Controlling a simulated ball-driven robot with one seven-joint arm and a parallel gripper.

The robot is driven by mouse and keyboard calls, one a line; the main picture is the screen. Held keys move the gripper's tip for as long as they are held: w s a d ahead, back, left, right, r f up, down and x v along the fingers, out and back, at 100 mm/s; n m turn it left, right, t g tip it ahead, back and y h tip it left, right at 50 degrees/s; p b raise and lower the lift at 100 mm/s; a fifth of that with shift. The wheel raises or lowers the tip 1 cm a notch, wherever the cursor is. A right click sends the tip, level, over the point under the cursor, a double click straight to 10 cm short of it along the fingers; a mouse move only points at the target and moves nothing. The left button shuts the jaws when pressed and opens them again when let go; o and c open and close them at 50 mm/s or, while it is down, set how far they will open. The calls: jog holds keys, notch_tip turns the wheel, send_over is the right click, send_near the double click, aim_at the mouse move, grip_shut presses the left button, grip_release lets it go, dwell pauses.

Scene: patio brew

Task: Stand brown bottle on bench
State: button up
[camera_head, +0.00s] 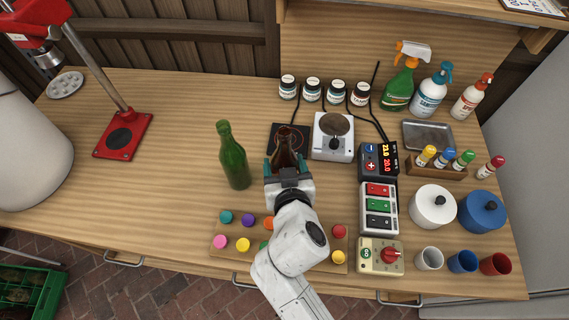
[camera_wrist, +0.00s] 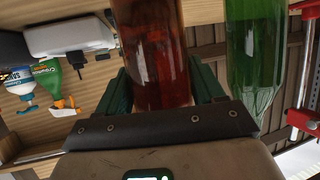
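The brown bottle (camera_head: 284,146) is at the front edge of a black square plate in the head view, mostly hidden behind my gripper (camera_head: 286,168). It fills the middle of the wrist view (camera_wrist: 158,50). My gripper's green-padded fingers (camera_wrist: 162,90) lie along both sides of the bottle and appear shut on it. The bottle's base is hidden in the head view, so I cannot tell whether it touches the bench (camera_head: 185,185). The green bottle (camera_head: 233,156) stands upright on the bench just left of my gripper; it also shows in the wrist view (camera_wrist: 256,50).
The black plate (camera_head: 277,136) and white scale (camera_head: 333,138) lie behind my gripper. A board with coloured knobs (camera_head: 232,243) lies under my arm. Switch boxes (camera_head: 378,208) stand to the right, a red press (camera_head: 122,136) to the left. Bench between press and green bottle is clear.

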jog(key=o, duration=0.4)
jog(key=shift+o, duration=0.2)
jog(key=shift+r+p, duration=0.25)
jog(key=shift+p, duration=0.05)
jog(key=shift+s+d, duration=0.1)
jog(key=shift+s, duration=0.3)
jog(key=b+v, duration=0.1)
jog(key=v, duration=1)
jog(key=shift+b, duration=0.4)
jog(key=shift+s, duration=0.15)
